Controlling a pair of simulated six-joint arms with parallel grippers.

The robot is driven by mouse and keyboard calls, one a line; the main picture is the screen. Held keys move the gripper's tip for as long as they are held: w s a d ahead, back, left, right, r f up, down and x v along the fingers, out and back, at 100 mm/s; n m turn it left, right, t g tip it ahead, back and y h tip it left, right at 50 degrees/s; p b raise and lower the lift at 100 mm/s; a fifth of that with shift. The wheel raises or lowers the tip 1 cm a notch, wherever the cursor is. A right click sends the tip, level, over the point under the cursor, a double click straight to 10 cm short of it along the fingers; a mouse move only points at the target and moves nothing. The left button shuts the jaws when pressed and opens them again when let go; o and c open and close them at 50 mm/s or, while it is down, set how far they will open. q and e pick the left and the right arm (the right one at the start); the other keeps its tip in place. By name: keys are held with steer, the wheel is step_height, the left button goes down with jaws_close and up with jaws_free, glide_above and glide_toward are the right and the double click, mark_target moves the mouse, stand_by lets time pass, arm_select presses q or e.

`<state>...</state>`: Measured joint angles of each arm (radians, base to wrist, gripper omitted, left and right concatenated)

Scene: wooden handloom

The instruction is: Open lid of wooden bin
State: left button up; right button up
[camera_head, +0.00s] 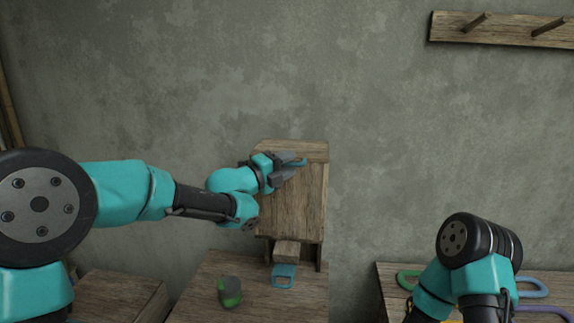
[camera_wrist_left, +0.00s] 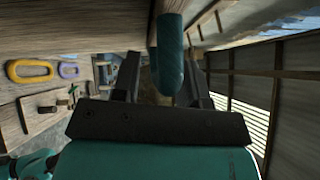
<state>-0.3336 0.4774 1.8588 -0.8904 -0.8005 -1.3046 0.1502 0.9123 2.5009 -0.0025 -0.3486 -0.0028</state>
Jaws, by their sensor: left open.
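The wooden bin (camera_head: 308,215) stands upright against the wall at the centre of the head view. Its top board, which looks like the lid (camera_head: 300,147), appears down. A teal handle (camera_head: 298,162) sits near the upper front edge; the handle also shows in the left wrist view (camera_wrist_left: 170,50). My left gripper (camera_head: 289,168) is at the handle with jaws apart. In the wrist view the handle lies between the two fingers, nearer the right-hand one; contact cannot be told. My right arm shows at the lower right, but its gripper is out of view.
A wooden table below the bin holds a green and grey object (camera_head: 229,291) and a blue loop-shaped piece (camera_head: 284,277). Another table at the right has coloured rings (camera_head: 532,288). A peg rail (camera_head: 500,29) hangs at the upper right.

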arm_select(q)
jaws_close()
stand_by(0.4)
